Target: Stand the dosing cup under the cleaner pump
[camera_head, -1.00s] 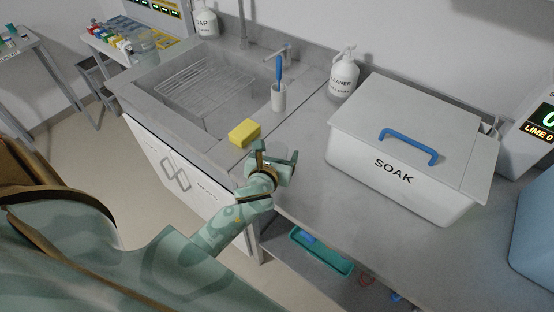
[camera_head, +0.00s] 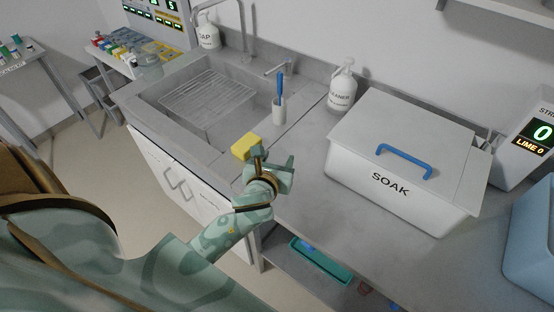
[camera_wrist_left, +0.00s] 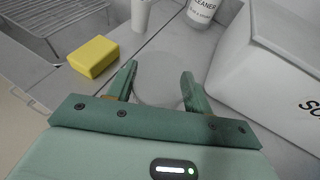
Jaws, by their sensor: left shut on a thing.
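The cleaner pump (camera_head: 342,88) is a white bottle with a pump head. It stands on the counter between the sink and the soak bin, and its lower part shows at the top of the left wrist view (camera_wrist_left: 204,12). My left gripper (camera_head: 273,162) is over the counter, to the front left of the pump and apart from it. In the left wrist view its fingers are shut on a faint, see-through round thing, which looks like the clear dosing cup (camera_wrist_left: 160,78). The cup is hard to make out in the head view. My right gripper is not in view.
A yellow sponge (camera_head: 245,146) lies just left of my gripper. A white holder (camera_head: 279,113) with a blue brush stands by the sink (camera_head: 205,95). The large soak bin (camera_head: 385,193) is to the right. Bare counter lies between gripper and pump.

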